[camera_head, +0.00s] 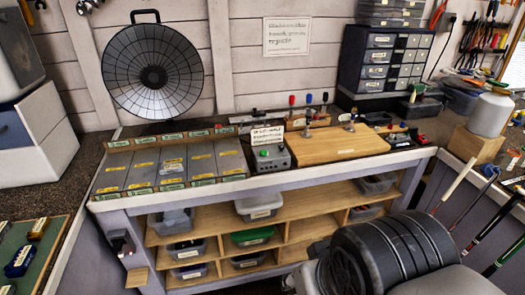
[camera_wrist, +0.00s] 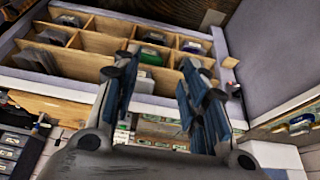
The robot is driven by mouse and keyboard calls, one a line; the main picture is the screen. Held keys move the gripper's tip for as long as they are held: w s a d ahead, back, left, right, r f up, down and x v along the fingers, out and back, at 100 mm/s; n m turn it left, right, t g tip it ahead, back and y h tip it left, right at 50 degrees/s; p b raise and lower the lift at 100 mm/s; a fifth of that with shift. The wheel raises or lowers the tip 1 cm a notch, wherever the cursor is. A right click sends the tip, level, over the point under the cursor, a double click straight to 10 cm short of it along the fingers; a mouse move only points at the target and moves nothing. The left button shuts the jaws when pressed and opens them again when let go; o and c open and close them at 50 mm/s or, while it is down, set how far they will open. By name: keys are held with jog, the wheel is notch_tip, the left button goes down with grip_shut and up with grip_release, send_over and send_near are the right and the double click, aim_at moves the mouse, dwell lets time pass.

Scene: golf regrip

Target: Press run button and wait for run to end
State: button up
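A small dark control box (camera_head: 270,160) stands at the back middle of the workbench, just right of the grey panels. A green button (camera_head: 263,153) shows on its face, and a small white sign (camera_head: 267,134) stands on or just behind it. The lettering is too small to read. My gripper (camera_wrist: 158,68) is in the wrist view, with its two blue-padded fingers spread apart and nothing between them. The wrist view shows the bench upside down, with shelf compartments beyond the fingers. I cannot make out the button there. The gripper's fingers do not show in the head view.
Grey panels with yellow labels (camera_head: 172,168) lie left of the box. A wooden board (camera_head: 335,146) lies to its right, with coloured-knob levers (camera_head: 308,99) behind. Shelves with bins (camera_head: 262,208) are below the bench. Golf clubs (camera_head: 470,200) lean at the right.

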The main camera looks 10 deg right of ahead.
grip_shut()
dwell(0.5)
dwell(1.2)
